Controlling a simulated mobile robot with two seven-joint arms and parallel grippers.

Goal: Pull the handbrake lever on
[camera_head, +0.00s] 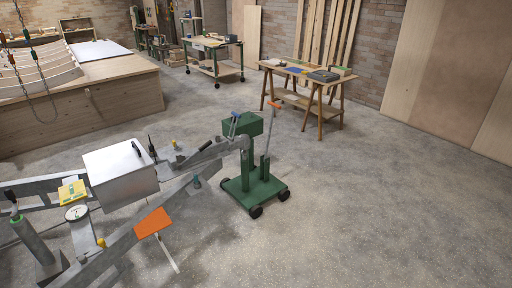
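The grey metal trailer drawbar (125,240) runs from the lower left up to its coupling end, which sits at a green wheeled stand (255,187). A short black grip (205,145) lies low along the drawbar near the coupling; it looks like the handbrake lever, though its lower part is too small to make out. A thin dark upright piece (152,146) stands beside the box on the drawbar, and I cannot tell what it is. Neither of my grippers shows in the head view, so nothing is seen touching the lever.
A light grey box (120,174) with a dark handle sits on the drawbar. A post with a black handle (35,242) stands at lower left. A trestle table (305,72) stands behind. Floor at right is clear.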

